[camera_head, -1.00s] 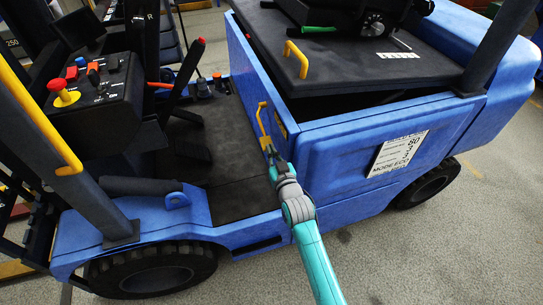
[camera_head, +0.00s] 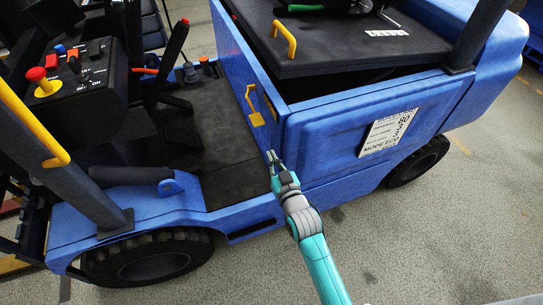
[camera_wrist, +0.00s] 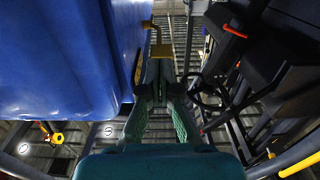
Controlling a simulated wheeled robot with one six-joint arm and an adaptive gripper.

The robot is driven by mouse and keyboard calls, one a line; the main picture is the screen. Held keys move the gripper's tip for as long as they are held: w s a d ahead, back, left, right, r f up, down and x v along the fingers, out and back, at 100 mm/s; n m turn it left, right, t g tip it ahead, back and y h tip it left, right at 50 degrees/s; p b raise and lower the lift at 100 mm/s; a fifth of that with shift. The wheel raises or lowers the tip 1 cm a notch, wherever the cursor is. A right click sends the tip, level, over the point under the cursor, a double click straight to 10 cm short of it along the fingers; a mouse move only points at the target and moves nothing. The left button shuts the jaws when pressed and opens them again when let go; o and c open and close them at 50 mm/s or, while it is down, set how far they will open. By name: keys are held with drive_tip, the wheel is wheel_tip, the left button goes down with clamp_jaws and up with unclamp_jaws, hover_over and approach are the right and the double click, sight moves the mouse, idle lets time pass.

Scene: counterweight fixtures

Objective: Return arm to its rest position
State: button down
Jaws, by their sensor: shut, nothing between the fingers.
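My teal and grey arm (camera_head: 322,265) reaches up from the bottom of the head view. My gripper (camera_head: 272,157) is shut and empty, just outside the blue side panel of the forklift (camera_head: 335,130). A yellow latch handle (camera_head: 254,106) on the panel is above and left of the fingertips, with a gap between them. In the wrist view my gripper (camera_wrist: 160,75) points away from the camera, with the blue panel at left. A yellow piece (camera_wrist: 153,27) shows just beyond the fingertips there.
The black hood (camera_head: 345,45) with a yellow grab handle (camera_head: 284,40) is tilted up. A control box (camera_head: 75,85) with a red and yellow button and a steering post stand at left. Open concrete floor (camera_head: 450,240) lies at lower right.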

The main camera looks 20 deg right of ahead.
idle(0.6)
drive_tip(key=s+f+g, duration=0.1)
drive_tip(key=s+f, duration=0.1)
drive_tip(key=s, duration=1.1)
drive_tip(key=s+f+g, duration=0.1)
drive_tip(key=s+f, duration=0.2)
drive_tip(key=s, duration=0.9)
drive_tip(key=s+r, duration=0.4)
drive_tip(key=s, duration=0.6)
drive_tip(key=s+r+g, duration=0.1)
drive_tip(key=s+r, duration=0.3)
drive_tip(key=s, duration=0.5)
drive_tip(key=shift+s+a+r, duration=0.2)
drive_tip(key=shift+s+r, duration=0.15)
drive_tip(key=shift+r, duration=0.05)
